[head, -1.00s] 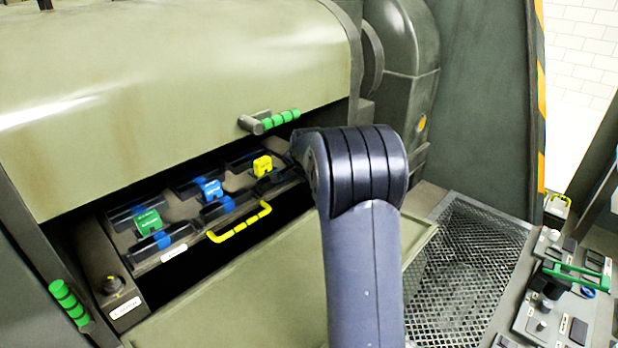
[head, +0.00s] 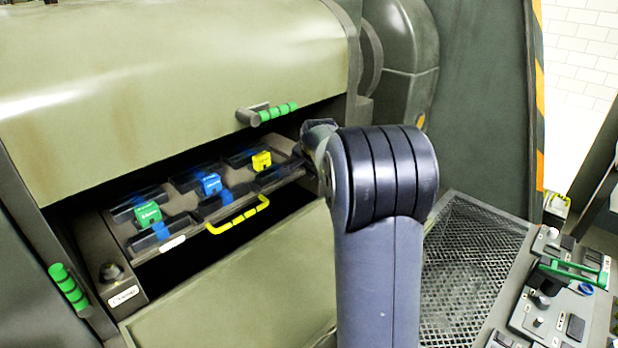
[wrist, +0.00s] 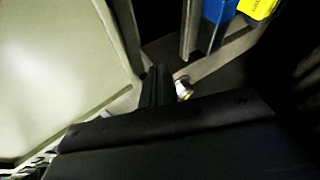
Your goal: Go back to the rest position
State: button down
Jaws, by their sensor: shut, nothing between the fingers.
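My arm rises in front of the machine in the head view, and my gripper is hidden behind its dark joint there. In the wrist view my gripper (wrist: 157,85) shows as two dark fingers close together, shut with nothing between them. A small pale round knob (wrist: 183,90) lies just right of the fingertips; I cannot tell if they touch it. The tray (head: 118,240) with a yellow handle (head: 238,215) sits in the machine's opening, left of my arm. It holds a green block (head: 147,214), a blue block (head: 209,184) and a yellow block (head: 261,161).
The raised cover (head: 180,70) with a green-ringed handle (head: 277,112) hangs above the tray. A pale green panel (head: 250,285) lies below. A mesh grate (head: 468,270) and a control panel (head: 560,300) with a green lever stand right of my arm.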

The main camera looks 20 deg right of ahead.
jog(key=v, duration=0.6)
jog(key=shift+s+r+b, duration=0.25)
jog(key=shift+b, duration=0.1)
